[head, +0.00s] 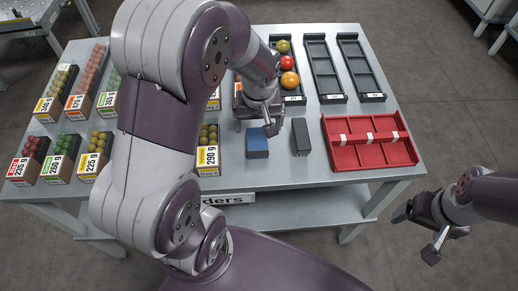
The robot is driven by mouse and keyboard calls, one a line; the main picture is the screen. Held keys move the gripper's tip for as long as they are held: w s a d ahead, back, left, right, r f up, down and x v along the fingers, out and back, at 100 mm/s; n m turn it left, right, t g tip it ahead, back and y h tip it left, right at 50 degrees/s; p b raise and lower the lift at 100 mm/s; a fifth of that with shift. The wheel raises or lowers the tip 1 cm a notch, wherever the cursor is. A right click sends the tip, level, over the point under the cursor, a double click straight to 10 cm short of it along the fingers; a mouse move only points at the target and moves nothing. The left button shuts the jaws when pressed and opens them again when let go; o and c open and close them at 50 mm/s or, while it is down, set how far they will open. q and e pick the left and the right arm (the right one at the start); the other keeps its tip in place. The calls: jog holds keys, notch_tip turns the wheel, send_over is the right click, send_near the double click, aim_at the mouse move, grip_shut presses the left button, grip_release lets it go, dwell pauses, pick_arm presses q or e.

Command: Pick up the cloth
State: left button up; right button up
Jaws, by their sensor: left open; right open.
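A blue folded item (257,147), which looks like the cloth, lies on the metal table (280,172) near its front edge. My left gripper (265,124) is open just above and behind the blue item, with its fingertips pointing down toward it. Its fingers overlap the item's far edge in the view, so I cannot tell whether they touch it. My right gripper (418,235) is open and empty, off the table's front right corner.
A dark grey block (300,137) lies just right of the blue item. A red divided tray (345,158) sits at the front right. Black trays (324,98) stand behind, one holding tomatoes (289,80). Labelled tomato boxes (208,168) fill the left, partly hidden by my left arm.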

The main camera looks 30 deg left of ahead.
aim_at(257, 140)
pick_arm(q)
jog(key=f, duration=0.3)
jog(key=w+f, duration=0.1)
jog(key=f, duration=0.1)
jog(key=a+f, duration=0.1)
jog(key=f, duration=0.2)
jog(key=shift+w+f, duration=0.15)
jog(key=shift+f, duration=0.2)
jog(key=c, duration=1.1)
